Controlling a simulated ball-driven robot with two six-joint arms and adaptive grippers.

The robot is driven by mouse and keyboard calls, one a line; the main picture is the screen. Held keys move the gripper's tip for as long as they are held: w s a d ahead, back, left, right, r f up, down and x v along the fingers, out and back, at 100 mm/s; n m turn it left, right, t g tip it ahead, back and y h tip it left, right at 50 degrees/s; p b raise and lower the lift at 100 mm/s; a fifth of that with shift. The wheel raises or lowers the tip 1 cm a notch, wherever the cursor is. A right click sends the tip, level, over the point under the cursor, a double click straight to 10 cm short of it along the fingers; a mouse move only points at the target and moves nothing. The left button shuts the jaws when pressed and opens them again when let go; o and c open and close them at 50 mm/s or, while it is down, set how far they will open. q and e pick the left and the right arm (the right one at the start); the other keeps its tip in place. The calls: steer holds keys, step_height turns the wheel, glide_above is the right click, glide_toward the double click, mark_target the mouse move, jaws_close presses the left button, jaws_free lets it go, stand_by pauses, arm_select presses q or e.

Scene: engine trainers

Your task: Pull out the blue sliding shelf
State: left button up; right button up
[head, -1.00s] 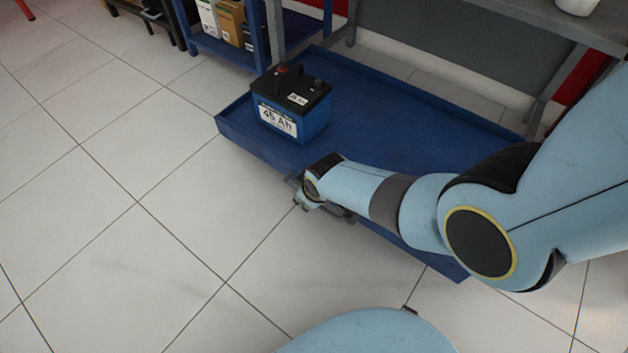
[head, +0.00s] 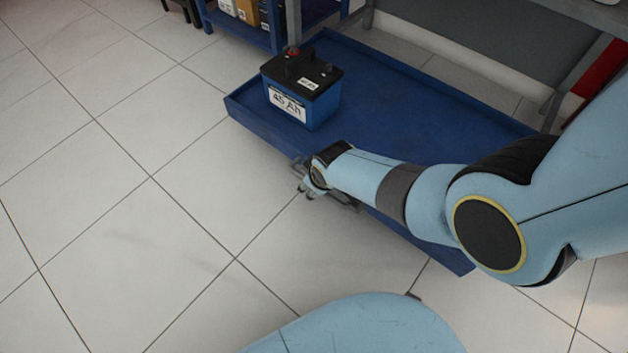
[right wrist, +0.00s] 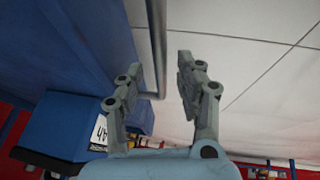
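The blue sliding shelf (head: 400,95) is a low, wide tray standing out in front of a grey workbench frame in the head view. A blue and black battery (head: 303,88) sits upright near its left end. A grey bar handle (head: 345,201) runs along the shelf's front edge, partly covered by my right arm. My right gripper (head: 305,188) is at the left part of this handle. In the right wrist view, the right gripper's fingers (right wrist: 158,62) are apart, with the handle bar (right wrist: 158,35) between them. Whether they touch it is unclear. My left gripper is out of view.
A blue rack (head: 262,38) with boxes (head: 246,10) stands behind the shelf's left end. Grey bench legs (head: 575,85) stand at the back right. The tiled floor (head: 130,220) in front and to the left is clear.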

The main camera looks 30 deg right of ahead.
steer(key=v, duration=1.2)
stand_by(0.5)
